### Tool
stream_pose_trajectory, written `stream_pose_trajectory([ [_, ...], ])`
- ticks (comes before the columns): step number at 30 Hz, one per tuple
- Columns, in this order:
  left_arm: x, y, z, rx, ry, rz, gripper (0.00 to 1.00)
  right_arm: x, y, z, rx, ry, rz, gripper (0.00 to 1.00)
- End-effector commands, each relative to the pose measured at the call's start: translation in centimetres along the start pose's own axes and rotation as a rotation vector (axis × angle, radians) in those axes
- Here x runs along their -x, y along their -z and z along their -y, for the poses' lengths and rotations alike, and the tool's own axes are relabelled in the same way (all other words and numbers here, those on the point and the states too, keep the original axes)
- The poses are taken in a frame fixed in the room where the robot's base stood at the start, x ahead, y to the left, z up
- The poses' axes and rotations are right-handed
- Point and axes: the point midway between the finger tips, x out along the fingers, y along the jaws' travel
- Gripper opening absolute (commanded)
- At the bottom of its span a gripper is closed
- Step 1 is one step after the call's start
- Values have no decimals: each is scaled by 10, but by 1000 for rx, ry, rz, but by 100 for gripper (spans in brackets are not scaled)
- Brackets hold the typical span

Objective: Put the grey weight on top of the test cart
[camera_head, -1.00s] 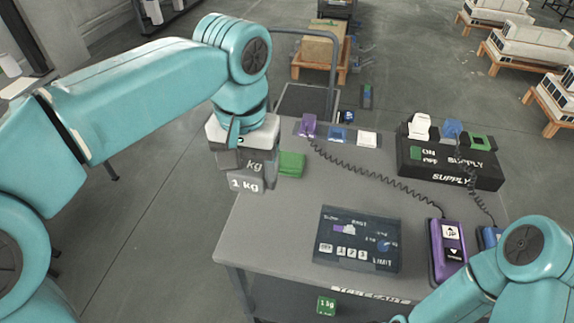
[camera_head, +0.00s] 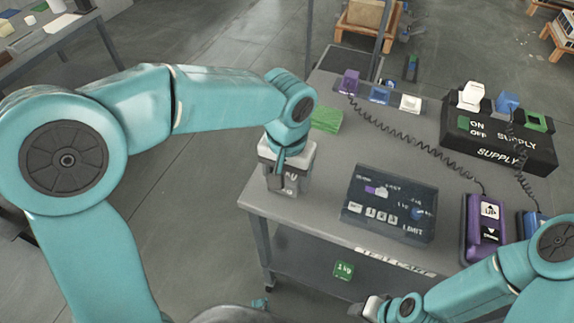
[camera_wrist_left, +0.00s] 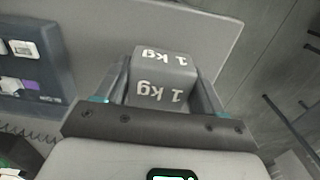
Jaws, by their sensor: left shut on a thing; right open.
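My left gripper (camera_head: 284,178) is shut on the grey weight (camera_head: 297,182). In the left wrist view the weight (camera_wrist_left: 160,80) sits between the two fingers with "1 kg" printed on two faces. In the head view it appears over the left part of the test cart's grey top (camera_head: 335,225), near the front-left corner. I cannot tell whether it touches the top. The gripper partly hides the weight. My right gripper (camera_head: 372,307) is open and empty, in front of the cart near the lower edge of the head view.
A green pad (camera_head: 326,119) lies on the cart's back-left part. A dark control panel (camera_head: 388,203), a purple pendant (camera_head: 485,228) and a black supply box (camera_head: 498,143) with coiled cables occupy its right side.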

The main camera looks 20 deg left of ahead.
Motion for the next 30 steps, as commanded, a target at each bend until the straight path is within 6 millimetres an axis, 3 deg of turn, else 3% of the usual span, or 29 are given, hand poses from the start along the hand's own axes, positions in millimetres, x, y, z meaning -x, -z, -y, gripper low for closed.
stream_pose_trajectory([
  [4,-16,1,0,0,-2,-3,0,-3,0,-1,0,0,0,43],
  [16,-21,1,0,0,-2,-5,0,-6,0,-2,0,0,0,43],
  [17,-22,0,0,0,-1,-2,72,-6,0,-2,0,0,0,43],
  [19,-21,0,0,-1,-1,-2,94,-5,0,-2,0,0,0,43],
  [30,-14,0,0,0,-1,-3,94,-2,0,-1,0,0,0,43],
])
